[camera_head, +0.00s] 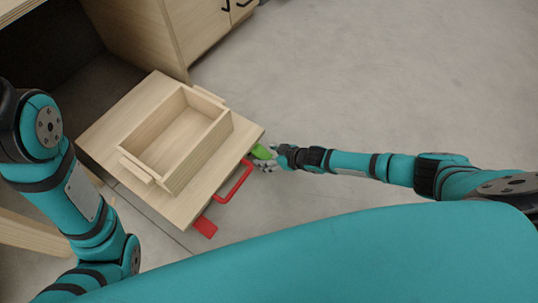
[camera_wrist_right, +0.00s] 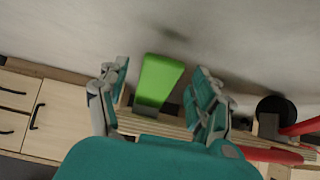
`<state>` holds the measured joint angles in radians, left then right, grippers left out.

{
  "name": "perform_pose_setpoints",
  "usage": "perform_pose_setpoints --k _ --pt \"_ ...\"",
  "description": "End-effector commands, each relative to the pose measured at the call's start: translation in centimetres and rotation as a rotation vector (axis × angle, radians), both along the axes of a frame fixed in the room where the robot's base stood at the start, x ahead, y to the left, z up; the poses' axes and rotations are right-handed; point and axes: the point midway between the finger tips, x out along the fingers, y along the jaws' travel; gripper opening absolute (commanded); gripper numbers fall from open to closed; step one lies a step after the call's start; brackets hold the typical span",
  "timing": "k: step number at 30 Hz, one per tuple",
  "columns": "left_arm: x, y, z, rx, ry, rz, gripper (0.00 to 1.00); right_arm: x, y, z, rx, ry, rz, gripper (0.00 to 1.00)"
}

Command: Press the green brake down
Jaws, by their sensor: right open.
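The green brake (camera_head: 262,152) is a flat tab at the right corner of a wooden cart (camera_head: 190,205). In the right wrist view the green brake (camera_wrist_right: 158,80) shows between my open fingers, with space on both sides. My right gripper (camera_head: 267,163) is at the green brake in the head view; I cannot tell whether it touches it. The gripper also shows in the right wrist view (camera_wrist_right: 160,95), open and empty. My left arm comes in at the left, but its gripper is out of view.
A red handle (camera_head: 236,183) and a red brake tab (camera_head: 205,227) are on the same cart edge. An open wooden box (camera_head: 213,143) stands on the cart. A wooden cabinet (camera_head: 190,25) stands behind. The floor at the right is clear.

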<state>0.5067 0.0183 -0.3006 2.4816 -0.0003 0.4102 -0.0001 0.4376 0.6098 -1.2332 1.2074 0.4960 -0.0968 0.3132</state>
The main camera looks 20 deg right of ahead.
Motion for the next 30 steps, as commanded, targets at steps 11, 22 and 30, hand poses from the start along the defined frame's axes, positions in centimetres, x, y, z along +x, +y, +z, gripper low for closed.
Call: perform_pose_setpoints --k 11,22,30 --pt "0.0 0.0 0.0 0.000 0.000 0.000 0.65 -2.3 -1.8 2.3 -0.002 0.002 0.000 0.65" --pt "0.0 0.0 0.0 0.000 0.000 0.000 0.65 -6.3 -4.9 6.9 -0.002 0.002 0.001 0.65" --pt "0.0 0.0 0.0 0.000 0.000 0.000 0.65 -7.1 -5.5 8.0 0.000 0.000 0.000 0.65"
